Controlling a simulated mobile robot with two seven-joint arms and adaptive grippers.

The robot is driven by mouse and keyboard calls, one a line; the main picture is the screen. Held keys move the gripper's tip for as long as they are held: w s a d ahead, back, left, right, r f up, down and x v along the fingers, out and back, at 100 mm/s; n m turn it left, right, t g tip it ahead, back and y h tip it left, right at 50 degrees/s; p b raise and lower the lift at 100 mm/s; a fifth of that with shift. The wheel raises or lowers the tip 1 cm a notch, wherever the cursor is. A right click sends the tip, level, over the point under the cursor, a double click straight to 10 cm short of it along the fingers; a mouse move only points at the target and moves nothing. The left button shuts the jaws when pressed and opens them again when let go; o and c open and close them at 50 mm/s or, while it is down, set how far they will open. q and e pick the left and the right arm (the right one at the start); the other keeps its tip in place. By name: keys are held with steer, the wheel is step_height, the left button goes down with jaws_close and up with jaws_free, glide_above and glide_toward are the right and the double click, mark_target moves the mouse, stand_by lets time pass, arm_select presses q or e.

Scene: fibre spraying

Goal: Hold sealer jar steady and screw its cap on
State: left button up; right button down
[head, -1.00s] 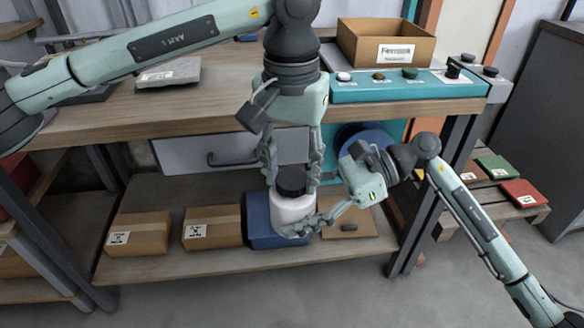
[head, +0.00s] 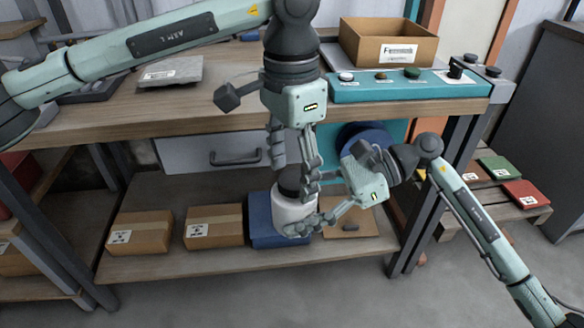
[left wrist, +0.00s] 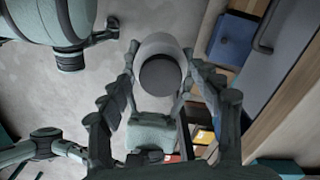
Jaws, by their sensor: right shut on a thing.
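The sealer jar (head: 292,212) is white and stands upright in front of the blue bin on the lower shelf side. Its dark cap (head: 290,181) sits on top; whether it is tight cannot be seen. My right gripper (head: 308,226) is shut on the jar's lower body from the right. My left gripper (head: 296,178) points down over the cap with its fingers spread to either side. In the left wrist view the cap (left wrist: 160,73) lies between the fingers of my left gripper (left wrist: 160,52), which look open; contact is not clear.
The blue bin (head: 262,232) and cardboard boxes (head: 140,234) stand on the lower shelf (head: 200,262). The workbench edge (head: 170,128) runs close behind my left gripper. A teal button panel (head: 400,88) and an open carton (head: 385,45) are on the bench.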

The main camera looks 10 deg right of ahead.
arm_select(q)
steer(key=shift+r, duration=2.3)
steer(key=shift+c, duration=0.3)
